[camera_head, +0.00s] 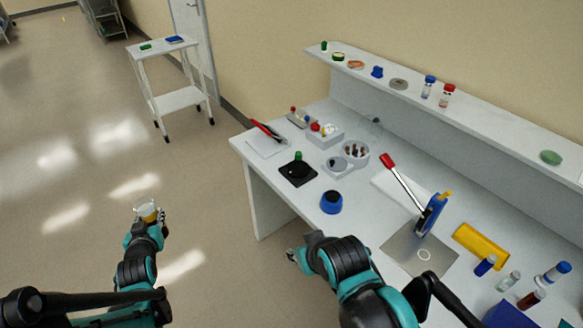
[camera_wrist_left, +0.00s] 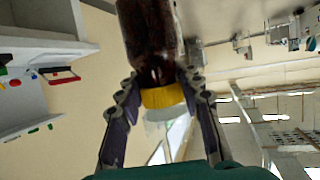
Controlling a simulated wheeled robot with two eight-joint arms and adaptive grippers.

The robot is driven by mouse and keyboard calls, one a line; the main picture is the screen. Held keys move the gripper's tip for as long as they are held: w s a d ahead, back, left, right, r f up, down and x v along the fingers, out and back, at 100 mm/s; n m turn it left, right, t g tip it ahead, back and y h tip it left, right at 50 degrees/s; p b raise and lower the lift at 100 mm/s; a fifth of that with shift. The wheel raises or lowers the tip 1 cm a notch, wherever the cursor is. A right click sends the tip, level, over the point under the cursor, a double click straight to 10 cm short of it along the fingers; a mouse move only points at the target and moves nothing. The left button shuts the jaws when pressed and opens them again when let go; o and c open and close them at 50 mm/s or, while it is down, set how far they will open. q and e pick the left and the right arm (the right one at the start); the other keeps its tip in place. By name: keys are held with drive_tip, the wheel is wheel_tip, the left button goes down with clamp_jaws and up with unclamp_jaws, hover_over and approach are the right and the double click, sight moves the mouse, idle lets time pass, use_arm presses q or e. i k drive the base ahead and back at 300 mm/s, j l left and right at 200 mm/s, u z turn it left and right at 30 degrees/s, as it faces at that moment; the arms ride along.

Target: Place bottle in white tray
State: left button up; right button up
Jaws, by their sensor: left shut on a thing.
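My left gripper (camera_head: 149,216) is out over the floor, left of the bench. In the left wrist view the gripper (camera_wrist_left: 163,105) is shut on a dark brown bottle (camera_wrist_left: 152,45) with a yellow band (camera_wrist_left: 163,97) between the fingers. In the head view only a pale, clear part and some amber of the held bottle (camera_head: 145,206) show. A flat white tray-like piece (camera_head: 265,148) lies at the bench's far left corner with a red and black tool on it. I cannot tell whether it is the task's tray. My right gripper (camera_head: 297,257) is near the bench's front edge, mostly hidden by my arm.
The white bench (camera_head: 290,200) carries a black stand (camera_head: 297,172), a blue ring-shaped holder (camera_head: 331,202), a grey plate (camera_head: 418,248) and several vials at the right. A shelf (camera_head: 460,110) runs along the wall. A white cart (camera_head: 170,75) stands at the back left. Floor between is clear.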

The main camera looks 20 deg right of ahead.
sight(402, 191)
drive_tip(key=i+z, duration=0.2)
drive_tip(key=z, duration=0.25)
drive_tip(key=i+j+z, duration=0.15)
drive_tip(key=z, duration=0.3)
drive_tip(key=i+j+z, duration=0.1)
drive_tip(key=z, duration=0.4)
drive_tip(key=i+j+z, duration=0.1)
drive_tip(key=j+z, duration=0.35)
drive_tip(key=l, duration=0.1)
